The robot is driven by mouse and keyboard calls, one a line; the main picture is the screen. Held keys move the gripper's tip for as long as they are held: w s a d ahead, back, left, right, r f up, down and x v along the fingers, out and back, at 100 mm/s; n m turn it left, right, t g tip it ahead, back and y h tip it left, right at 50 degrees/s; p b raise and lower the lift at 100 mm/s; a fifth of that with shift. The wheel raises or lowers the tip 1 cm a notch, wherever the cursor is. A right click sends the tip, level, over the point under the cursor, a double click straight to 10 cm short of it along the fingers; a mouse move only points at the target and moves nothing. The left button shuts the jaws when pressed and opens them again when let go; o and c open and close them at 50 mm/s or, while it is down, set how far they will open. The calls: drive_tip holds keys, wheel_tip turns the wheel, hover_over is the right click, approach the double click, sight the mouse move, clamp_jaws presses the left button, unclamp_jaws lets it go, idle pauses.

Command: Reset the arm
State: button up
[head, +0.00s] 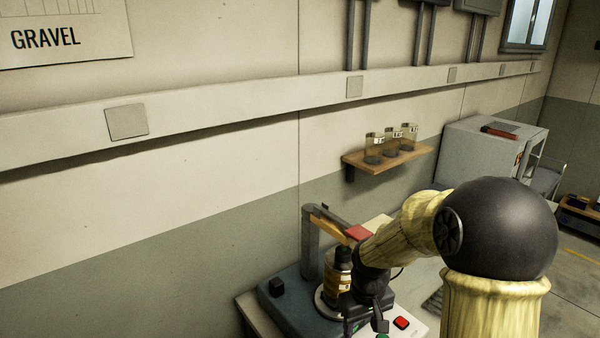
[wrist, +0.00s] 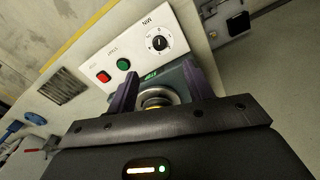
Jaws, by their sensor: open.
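My arm reaches down over a grey bench machine (head: 285,300) in the head view. My gripper (head: 365,325) is low at the front of this machine, with its dark fingers apart. In the wrist view my gripper (wrist: 165,88) is open, with one finger on each side of a round metallic part (wrist: 155,96). I cannot tell whether the fingers touch that part. An amber, dark-topped bottle-like thing (head: 338,278) stands over the machine's round plate, beside my wrist. My arm hides part of the machine.
A control panel with a red button (wrist: 103,76), a green button (wrist: 123,64) and a dial (wrist: 159,43) lies beyond the fingers. A wall shelf (head: 388,158) holds 3 glass beakers. A grey cabinet (head: 485,150) stands at the back right. The wall above the machine is clear.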

drive_tip(key=s+r+m+t, duration=0.2)
drive_tip(key=s+m, duration=0.1)
drive_tip(key=s, duration=0.8)
drive_tip(key=shift+s+r+m, duration=0.15)
drive_tip(key=shift+s+m, duration=0.1)
drive_tip(key=shift+m, duration=0.05)
drive_tip(key=shift+d, duration=0.1)
drive_tip(key=shift+c, duration=0.2)
drive_tip(key=c, duration=0.3)
